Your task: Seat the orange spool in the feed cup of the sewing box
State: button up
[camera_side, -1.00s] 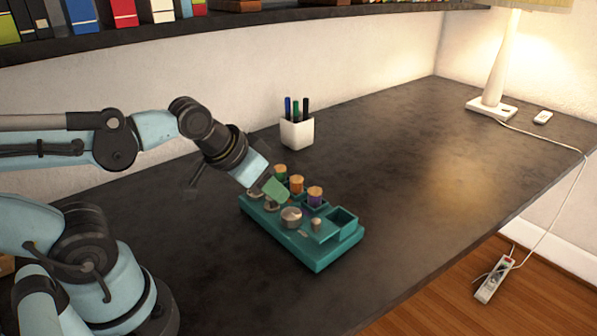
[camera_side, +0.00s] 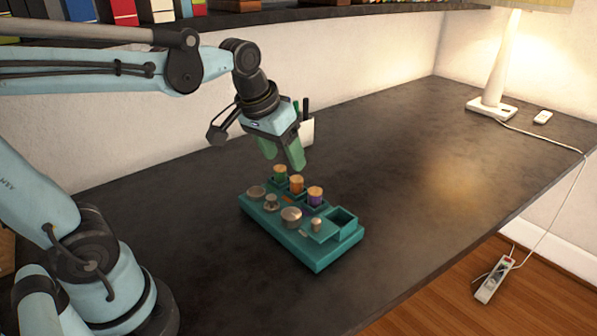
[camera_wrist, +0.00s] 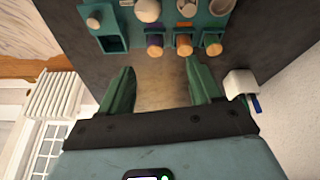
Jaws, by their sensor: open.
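The orange spool (camera_side: 297,186), with its light wooden top, stands in the middle of the spool row along the back of the teal sewing box (camera_side: 322,263). It also shows in the wrist view (camera_wrist: 184,44). A green spool (camera_side: 280,174) and a purple spool (camera_side: 315,197) stand on either side of it. My gripper (camera_side: 283,160) is open and empty, above and slightly behind the row. In the wrist view its fingers (camera_wrist: 158,70) are apart from the spools, with the right finger nearest in line with the orange one. I cannot tell which part is the feed cup.
Several round metal parts, including a large knob (camera_side: 291,214) and a shallow dish (camera_side: 256,191), sit along the box front. An open square compartment (camera_side: 343,216) is at its right end. A white pen cup (camera_side: 307,131) stands behind my gripper.

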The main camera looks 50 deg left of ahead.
aim_at(297, 178)
jog(key=w+a+n+g, duration=0.35)
jog(key=w+a, duration=0.25)
jog(key=w, duration=0.2)
jog(key=shift+g, duration=0.45)
jog(key=f, duration=1.2)
jog(key=shift+d+f, duration=0.1)
jog(key=shift+d, duration=0.1)
jog(key=c, duration=1.1)
